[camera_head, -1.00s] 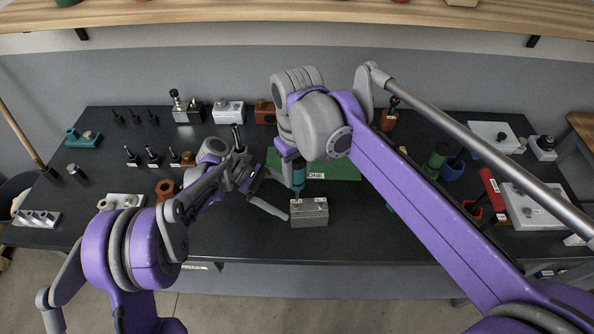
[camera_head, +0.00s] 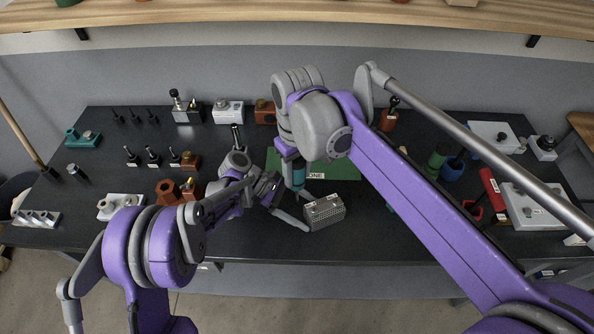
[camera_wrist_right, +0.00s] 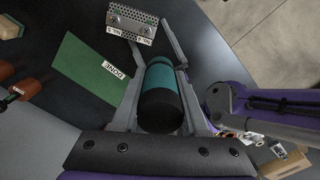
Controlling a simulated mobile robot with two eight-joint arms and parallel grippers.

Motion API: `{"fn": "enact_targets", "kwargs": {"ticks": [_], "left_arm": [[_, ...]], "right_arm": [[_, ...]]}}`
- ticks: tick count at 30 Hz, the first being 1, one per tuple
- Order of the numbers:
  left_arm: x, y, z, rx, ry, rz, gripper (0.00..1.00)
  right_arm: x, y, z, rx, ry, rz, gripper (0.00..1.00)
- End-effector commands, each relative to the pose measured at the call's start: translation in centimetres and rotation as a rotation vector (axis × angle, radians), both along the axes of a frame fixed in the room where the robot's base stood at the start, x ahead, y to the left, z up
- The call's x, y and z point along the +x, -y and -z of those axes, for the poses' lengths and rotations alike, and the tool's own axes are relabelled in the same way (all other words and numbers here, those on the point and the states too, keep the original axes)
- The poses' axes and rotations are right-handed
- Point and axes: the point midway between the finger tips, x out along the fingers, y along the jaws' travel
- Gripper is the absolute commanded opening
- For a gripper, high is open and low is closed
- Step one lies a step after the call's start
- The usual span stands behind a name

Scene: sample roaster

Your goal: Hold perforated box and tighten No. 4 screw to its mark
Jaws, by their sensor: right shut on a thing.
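My right gripper (camera_wrist_right: 162,100) is shut on a teal and black screwdriver (camera_wrist_right: 160,95), upright just behind the box. The screwdriver's tip is hidden.
A green mat (camera_head: 340,168) marked DONE lies behind the box. Bits in holders and small blocks stand at the left and back. A red cylinder (camera_head: 492,188) and cups stand at the right.

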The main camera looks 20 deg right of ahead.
Motion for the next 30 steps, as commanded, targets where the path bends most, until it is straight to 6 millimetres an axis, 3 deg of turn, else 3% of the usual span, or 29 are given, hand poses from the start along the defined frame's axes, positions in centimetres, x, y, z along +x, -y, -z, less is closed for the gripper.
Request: {"fn": "enact_targets", "kwargs": {"ticks": [1, 12, 14, 30], "left_arm": [[-0.02, 0.01, -0.02, 0.0, 0.0, 0.001, 0.75], [-0.01, 0.02, -0.04, -0.001, 0.0, 0.001, 0.08], [-0.02, 0.01, -0.04, -0.001, 0.0, 0.001, 0.0], [0.0, 0.0, -0.04, -0.001, -0.001, 0.0, 0.0]], "right_arm": [[0.0, 0.0, -0.01, 0.0, 0.0, 0.0, 0.0], [0.0, 0.0, -0.02, 0.0, 0.0, 0.0, 0.0], [0.0, 0.0, -0.02, 0.0, 0.0, 0.0, 0.0], [0.0, 0.0, -0.02, 0.0, 0.0, 0.0, 0.0]]}}
